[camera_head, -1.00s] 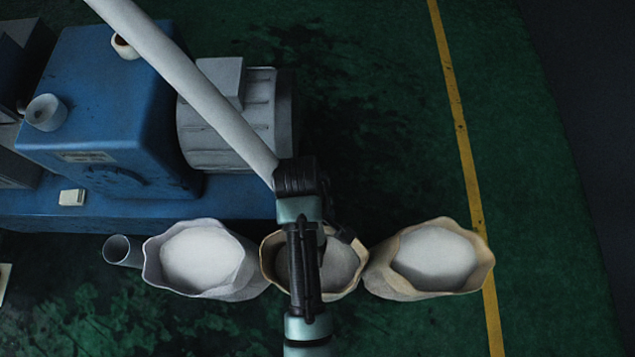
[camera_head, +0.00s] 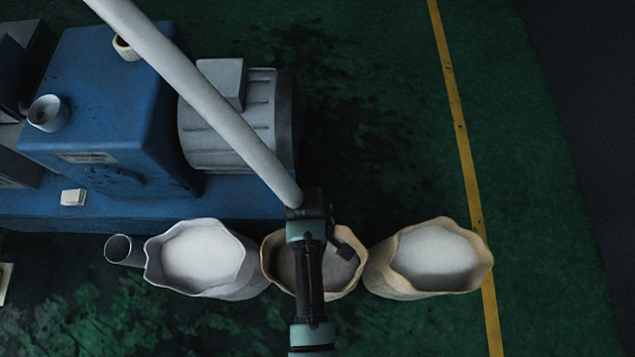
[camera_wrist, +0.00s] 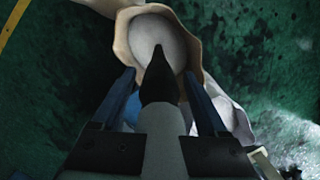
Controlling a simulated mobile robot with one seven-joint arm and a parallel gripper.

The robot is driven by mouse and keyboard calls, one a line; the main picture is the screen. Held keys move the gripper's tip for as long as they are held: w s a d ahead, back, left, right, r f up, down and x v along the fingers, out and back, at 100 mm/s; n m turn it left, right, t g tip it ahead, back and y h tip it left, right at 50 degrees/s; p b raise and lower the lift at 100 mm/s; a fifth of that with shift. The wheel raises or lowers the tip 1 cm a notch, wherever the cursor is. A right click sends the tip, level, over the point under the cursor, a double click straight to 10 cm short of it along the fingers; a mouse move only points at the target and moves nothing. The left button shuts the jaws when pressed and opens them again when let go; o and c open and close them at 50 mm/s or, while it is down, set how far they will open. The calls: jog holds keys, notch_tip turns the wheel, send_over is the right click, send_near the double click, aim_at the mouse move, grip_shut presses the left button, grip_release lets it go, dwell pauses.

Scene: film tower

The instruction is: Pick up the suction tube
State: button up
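The suction tube (camera_head: 205,110), long and pale, slants down from the upper left in the head view and ends behind my gripper (camera_head: 308,200). In the wrist view its pale shaft (camera_wrist: 163,140) runs up from the bottom and ends in a dark pointed tip. My gripper (camera_wrist: 160,85) has one finger on each side of the tube, with gaps visible between fingers and tube. The gripper looks open around or over the tube; depth is unclear. The tip reaches over the middle sack (camera_wrist: 190,25).
A white sack (camera_head: 155,270), the middle sack (camera_head: 271,265) and a beige sack (camera_head: 385,277) stand in a row. A blue machine (camera_head: 105,110) with a grey motor (camera_head: 215,130) is at left. Green floor is clear at right.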

grip_shut()
jog(key=shift+r, duration=0.1)
dwell(1.1)
